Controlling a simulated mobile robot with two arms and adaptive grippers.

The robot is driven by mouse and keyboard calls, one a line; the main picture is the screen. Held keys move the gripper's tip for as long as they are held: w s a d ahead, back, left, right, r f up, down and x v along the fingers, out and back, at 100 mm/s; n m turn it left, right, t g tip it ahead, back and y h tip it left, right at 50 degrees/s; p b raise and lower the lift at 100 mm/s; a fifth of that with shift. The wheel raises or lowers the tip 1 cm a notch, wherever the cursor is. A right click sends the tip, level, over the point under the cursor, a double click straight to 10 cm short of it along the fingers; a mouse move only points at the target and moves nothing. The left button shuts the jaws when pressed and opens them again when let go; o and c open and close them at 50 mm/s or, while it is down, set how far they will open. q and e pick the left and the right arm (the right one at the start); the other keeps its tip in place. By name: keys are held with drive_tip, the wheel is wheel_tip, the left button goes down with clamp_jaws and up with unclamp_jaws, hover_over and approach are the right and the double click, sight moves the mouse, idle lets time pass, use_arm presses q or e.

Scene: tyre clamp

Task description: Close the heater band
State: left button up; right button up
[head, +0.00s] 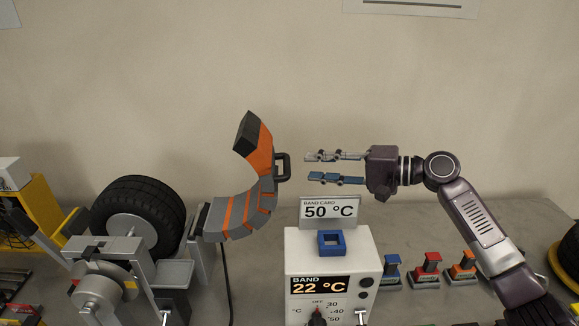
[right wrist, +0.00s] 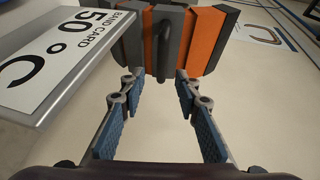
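The heater band (head: 240,211), a curved chain of grey and orange segments, stands open to the right of the black tyre (head: 170,205). Its upper end curls up and leftward, apart from the tyre. A dark handle (head: 287,167) sticks out on its right side. My right gripper (head: 309,168) is open and empty, pointing left at the handle with a small gap. In the right wrist view the handle (right wrist: 164,42) is just beyond the fingertips, roughly in line with the space between them (right wrist: 158,82). My left gripper is not in view.
A white control box (head: 299,257) reading BAND 22 °C stands below my right gripper, with a 50 °C band card (head: 331,210) on top. Blue, red and orange small stands (head: 427,273) are at right. A grey clamp machine (head: 100,262) is at left.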

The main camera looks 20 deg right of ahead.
sight(289, 164)
drive_tip(key=x, duration=0.1)
drive_tip(key=p+x, duration=0.1)
drive_tip(key=x, duration=0.1)
drive_tip(key=r+p+x, duration=0.1)
drive_tip(key=x, duration=0.1)
drive_tip(key=shift+s+a+f, duration=0.1)
drive_tip(key=shift+s+a, duration=0.2)
drive_tip(key=shift+w+a+f, duration=0.4)
drive_tip(key=shift+w+a, duration=0.05)
drive_tip(key=shift+w, duration=0.05)
drive_tip(key=c, duration=0.7)
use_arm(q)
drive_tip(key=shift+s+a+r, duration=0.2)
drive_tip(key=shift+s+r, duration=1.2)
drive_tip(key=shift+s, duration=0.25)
use_arm(e)
clamp_jaws()
